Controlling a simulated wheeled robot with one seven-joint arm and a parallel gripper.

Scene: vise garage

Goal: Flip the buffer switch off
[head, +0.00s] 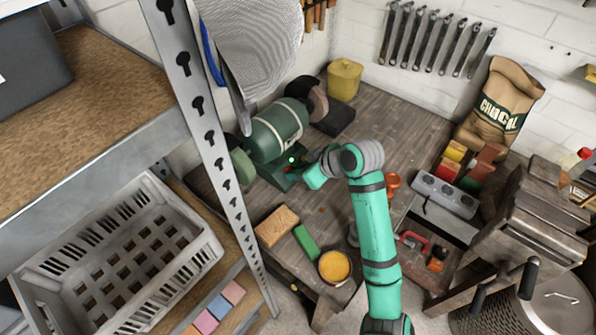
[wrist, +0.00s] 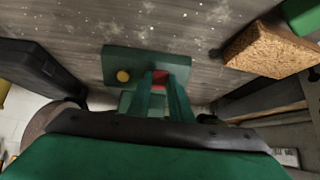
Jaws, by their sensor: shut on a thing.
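The green bench buffer (head: 275,132) stands on the wooden workbench, with a wheel at each end. Its base (wrist: 115,62) shows in the wrist view with a yellow round button (wrist: 123,76) and a small red switch (wrist: 160,76). My gripper (wrist: 160,90) reaches the front of the base, with its two fingers close together at the red switch and shut on it. The fingers hide much of the switch, so I cannot tell its position. In the head view my gripper (head: 303,170) is at the front of the buffer, its fingertips hard to make out.
A cork-like block (head: 277,226), a green block (head: 306,242) and a yellow-filled tin (head: 335,267) lie on the near bench. A metal shelf post (head: 205,130) stands at left. A power strip (head: 445,195) and vise (head: 540,215) are at right. The bench behind my arm is mostly clear.

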